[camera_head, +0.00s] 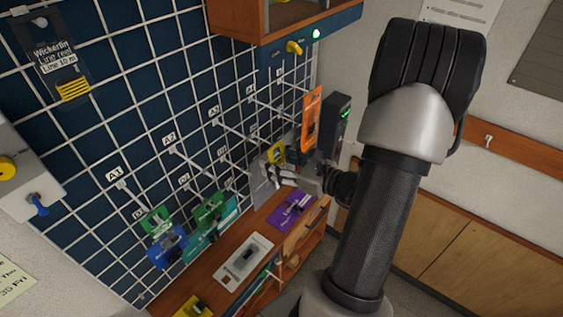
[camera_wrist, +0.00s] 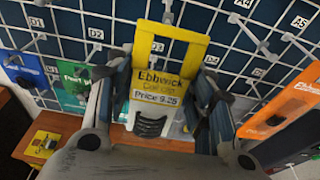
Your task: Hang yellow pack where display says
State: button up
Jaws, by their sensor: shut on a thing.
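The yellow pack (camera_wrist: 166,70) is upright in the wrist view, with "Ebbwick" and "Price 9.25" on its front and an opening near its top. My gripper (camera_wrist: 168,110) is shut on it, one finger at each side. In the head view the pack (camera_head: 276,152) and my gripper (camera_head: 285,172) are close in front of the wire grid (camera_head: 95,120), among the pegs. I cannot tell whether a peg passes through the pack's opening. A dark device with a small green-lit display (camera_head: 345,113) stands right of the grid; its text is too small to read.
Labelled pegs, such as A4 (camera_wrist: 243,4), A5 (camera_wrist: 299,22) and D2 (camera_wrist: 96,34), stick out from the grid. An orange pack (camera_head: 312,117) hangs close on the right. Green packs (camera_head: 211,212) and a blue pack (camera_head: 167,246) hang left. A purple pack (camera_head: 291,212) lies below on the wooden shelf.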

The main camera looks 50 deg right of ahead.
jog(key=b+x, duration=0.1)
jog(key=x, duration=0.7)
jog(key=shift+w+r, duration=0.15)
jog(key=shift+w, duration=0.1)
dwell(0.4)
jog(key=shift+a, duration=0.1)
dwell(0.4)
jog(key=o, duration=1.2)
jog(key=v, duration=1.2)
jog(key=shift+r, duration=0.1)
